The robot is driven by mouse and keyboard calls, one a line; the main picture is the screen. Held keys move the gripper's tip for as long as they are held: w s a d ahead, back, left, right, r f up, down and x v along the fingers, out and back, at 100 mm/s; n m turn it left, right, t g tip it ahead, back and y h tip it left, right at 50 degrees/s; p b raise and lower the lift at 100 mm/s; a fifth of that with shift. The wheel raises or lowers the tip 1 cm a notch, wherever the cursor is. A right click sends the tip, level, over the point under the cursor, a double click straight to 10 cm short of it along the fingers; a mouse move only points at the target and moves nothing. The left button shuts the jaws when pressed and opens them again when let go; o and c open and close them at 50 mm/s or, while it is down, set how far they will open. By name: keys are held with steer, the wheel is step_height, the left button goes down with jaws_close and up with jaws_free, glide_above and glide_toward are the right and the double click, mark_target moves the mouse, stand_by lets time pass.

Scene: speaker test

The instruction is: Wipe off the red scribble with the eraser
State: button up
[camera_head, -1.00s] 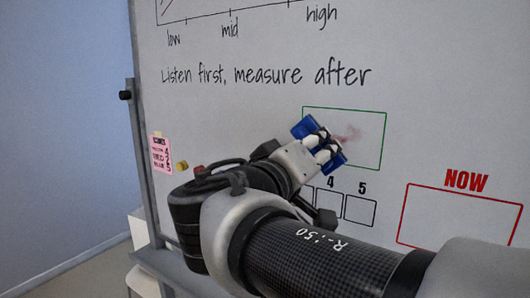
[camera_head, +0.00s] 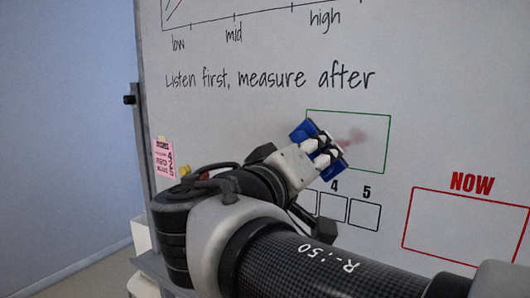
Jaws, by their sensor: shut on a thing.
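The red scribble (camera_head: 353,139) shows as a faint pinkish smear inside a green-outlined box (camera_head: 389,145) on the whiteboard. My gripper (camera_head: 322,150) is shut on a blue eraser (camera_head: 303,134). The eraser is tilted and lies over the left part of the green box, just left of the smear. It appears to be at the board's surface, but I cannot tell whether it touches. The gripper and eraser hide the box's left side and whatever marks are under them.
The whiteboard (camera_head: 230,125) fills most of the view. A red box (camera_head: 466,226) labelled NOW is at lower right. Small numbered squares (camera_head: 365,215) lie below the green box. A pink note (camera_head: 164,159) and a yellow magnet (camera_head: 184,171) are near the board's left edge.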

steer(key=shift+b+x, duration=0.95)
steer(key=shift+x, duration=2.15)
steer(key=shift+b+x, duration=0.3)
steer(key=shift+x, duration=0.7)
steer(key=shift+s+d+b, duration=1.1)
steer(key=shift+d+b, duration=0.2)
steer(key=shift+d, duration=0.1)
steer(key=shift+s+d+b, duration=0.55)
steer(key=shift+d, duration=0.25)
steer(key=shift+s+d+b, duration=0.5)
steer(key=shift+d, duration=0.3)
steer(key=shift+b, duration=0.35)
steer(key=shift+w+a, duration=0.1)
